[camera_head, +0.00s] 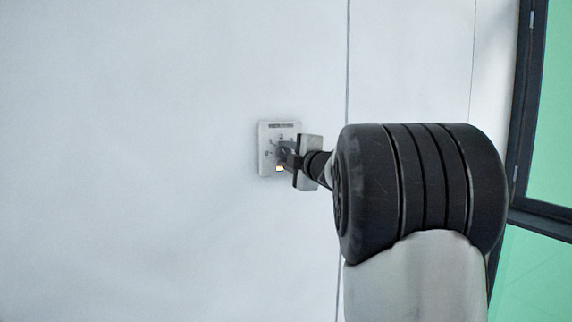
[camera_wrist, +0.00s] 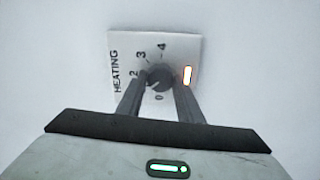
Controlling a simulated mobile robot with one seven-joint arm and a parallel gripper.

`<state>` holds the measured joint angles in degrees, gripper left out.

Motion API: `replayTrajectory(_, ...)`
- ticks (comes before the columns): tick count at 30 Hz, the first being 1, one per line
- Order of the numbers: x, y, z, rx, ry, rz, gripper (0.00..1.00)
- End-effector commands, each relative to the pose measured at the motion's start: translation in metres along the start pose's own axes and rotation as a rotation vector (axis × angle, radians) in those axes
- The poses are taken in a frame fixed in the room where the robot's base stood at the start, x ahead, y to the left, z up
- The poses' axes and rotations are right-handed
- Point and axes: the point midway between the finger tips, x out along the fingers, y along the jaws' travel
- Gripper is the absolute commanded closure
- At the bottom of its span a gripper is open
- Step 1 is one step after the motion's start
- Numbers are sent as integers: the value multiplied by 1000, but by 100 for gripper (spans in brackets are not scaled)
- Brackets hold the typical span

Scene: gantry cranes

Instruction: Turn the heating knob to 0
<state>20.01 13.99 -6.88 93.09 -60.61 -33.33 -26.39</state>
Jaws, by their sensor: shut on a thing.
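The heating panel (camera_head: 266,137) is a small light plate on the white wall, and it shows larger in the wrist view (camera_wrist: 185,47). It bears the word HEATING and marks including 0, 2, 3 and 4. The dark round heating knob (camera_wrist: 159,77) sits in the middle of the panel. My gripper (camera_wrist: 162,82) has its two fingers on either side of the knob and is shut on it. The knob's pointer is not clear, so I cannot tell its setting. In the head view my gripper (camera_head: 284,158) hides much of the knob.
An orange-rimmed light (camera_wrist: 187,75) glows on the panel beside the right finger. The white wall (camera_head: 130,160) around the panel is bare. A dark-framed window (camera_head: 521,100) with green panes stands at the right.

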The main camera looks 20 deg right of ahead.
Motion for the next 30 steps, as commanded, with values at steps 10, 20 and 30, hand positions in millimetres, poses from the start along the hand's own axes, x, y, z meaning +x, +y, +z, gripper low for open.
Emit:
replayTrajectory(10,0,-5,1,-330,-1,0,89)
replayTrajectory(20,0,-6,1,-625,0,1,89)
replayTrajectory(30,0,-5,2,-827,0,0,89)
